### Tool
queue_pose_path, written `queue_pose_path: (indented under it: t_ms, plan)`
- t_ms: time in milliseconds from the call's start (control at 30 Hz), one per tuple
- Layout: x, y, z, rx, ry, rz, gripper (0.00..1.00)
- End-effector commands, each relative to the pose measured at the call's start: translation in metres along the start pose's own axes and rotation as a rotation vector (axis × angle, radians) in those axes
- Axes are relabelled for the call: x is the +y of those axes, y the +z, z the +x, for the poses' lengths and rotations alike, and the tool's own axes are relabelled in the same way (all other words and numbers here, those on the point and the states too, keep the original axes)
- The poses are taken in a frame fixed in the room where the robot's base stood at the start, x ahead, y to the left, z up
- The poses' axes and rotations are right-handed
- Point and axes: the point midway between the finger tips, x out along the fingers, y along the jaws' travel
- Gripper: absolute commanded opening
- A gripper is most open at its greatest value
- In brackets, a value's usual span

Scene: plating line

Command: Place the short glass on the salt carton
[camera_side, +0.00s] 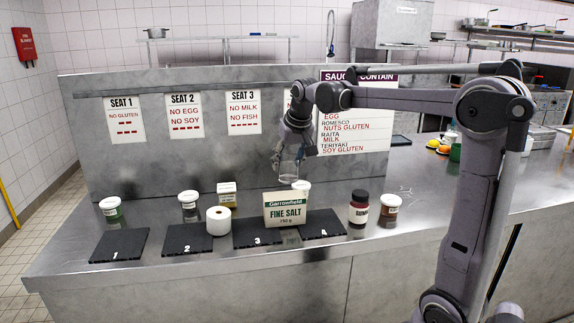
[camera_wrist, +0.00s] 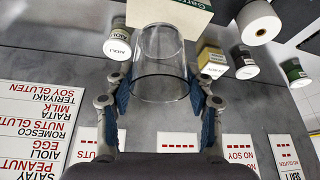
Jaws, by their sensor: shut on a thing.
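The short glass (camera_wrist: 160,62) is clear and sits between the blue-padded fingers of my gripper (camera_wrist: 162,92) in the wrist view. My gripper (camera_side: 291,156) is shut on it. In the side view the glass (camera_side: 289,172) hangs in the air over the salt carton. The salt carton (camera_side: 286,210) is cream with a green "Garrowfield" band and "FINE SALT" lettering. It stands upright between slates 3 and 4. In the wrist view part of the carton (camera_wrist: 165,15) shows at the top edge, beyond the glass. The glass appears apart from the carton, but the exact gap is hard to tell.
Black slates 1 (camera_side: 119,246), 2 (camera_side: 187,240), 3 (camera_side: 257,231) and 4 (camera_side: 322,224) lie along the counter. A white roll (camera_side: 218,221), a brown jar (camera_side: 359,209) and several white-lidded tubs stand around. An aioli tub (camera_wrist: 119,42) is near the carton. Seat signs hang behind.

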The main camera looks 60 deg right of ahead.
Motion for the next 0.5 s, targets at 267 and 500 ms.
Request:
queue_pose_path:
  t_ms: [267,500]
  plan:
    - [-0.012,0.002,0.017,0.0,0.001,0.001,0.17]
    - [-0.011,0.014,0.042,0.0,0.0,0.001,0.17]
